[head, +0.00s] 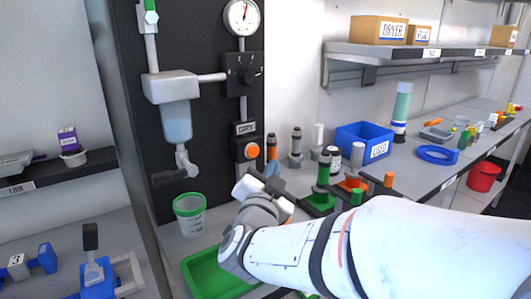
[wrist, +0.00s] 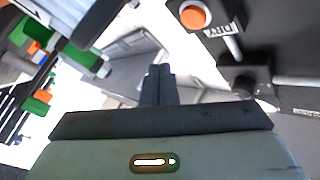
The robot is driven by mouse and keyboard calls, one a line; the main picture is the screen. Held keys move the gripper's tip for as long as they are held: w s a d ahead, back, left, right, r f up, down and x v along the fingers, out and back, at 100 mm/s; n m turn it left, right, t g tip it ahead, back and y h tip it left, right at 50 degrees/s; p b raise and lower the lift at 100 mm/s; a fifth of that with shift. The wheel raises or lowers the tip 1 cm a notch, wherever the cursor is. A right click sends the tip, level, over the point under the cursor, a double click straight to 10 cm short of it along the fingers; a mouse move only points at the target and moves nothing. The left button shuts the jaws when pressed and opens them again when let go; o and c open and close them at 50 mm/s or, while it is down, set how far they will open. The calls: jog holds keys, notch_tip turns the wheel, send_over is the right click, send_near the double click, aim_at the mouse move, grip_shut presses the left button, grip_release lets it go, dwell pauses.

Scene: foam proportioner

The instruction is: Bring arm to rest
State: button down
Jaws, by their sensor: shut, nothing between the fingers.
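My white arm reaches in from the lower right of the head view, and its wrist is bent in front of the bench. My gripper (wrist: 158,72) shows in the wrist view with its two dark fingers together, shut and empty. In the head view the fingers are mostly hidden behind the wrist. The wrist is in front of the dark panel (head: 217,125), right of the green-rimmed cup (head: 189,214) and above the green tray (head: 196,265). The orange button (head: 252,150) on the panel also shows in the wrist view (wrist: 194,15), apart from the fingers.
Behind my wrist stand several nozzle-like parts on green and orange bases (head: 318,198). A blue bin (head: 362,142) and a blue ring (head: 437,154) lie farther right. The panel carries a gauge (head: 241,17) and a clear filter bowl (head: 177,122). A blue clamp (head: 96,275) is at lower left.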

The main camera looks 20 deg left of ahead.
jog(key=shift+w+d+r, duration=0.15)
jog(key=shift+r, duration=0.1)
jog(key=d+r+n+g+y+p, duration=0.25)
jog(key=d+n+g+p, duration=0.4)
jog(key=d+p, duration=0.35)
jog(key=s+d+f+g+h+p, duration=0.1)
jog(key=s+d+g+h+p, duration=0.3)
jog(key=s+d, duration=1.3)
jog(key=d+g+p, duration=0.2)
jog(key=g+p, duration=0.2)
jog(key=g, duration=0.2)
jog(key=shift+s+d+f+p, duration=0.3)
jog(key=shift+s+p, duration=0.05)
jog(key=shift+s, duration=0.05)
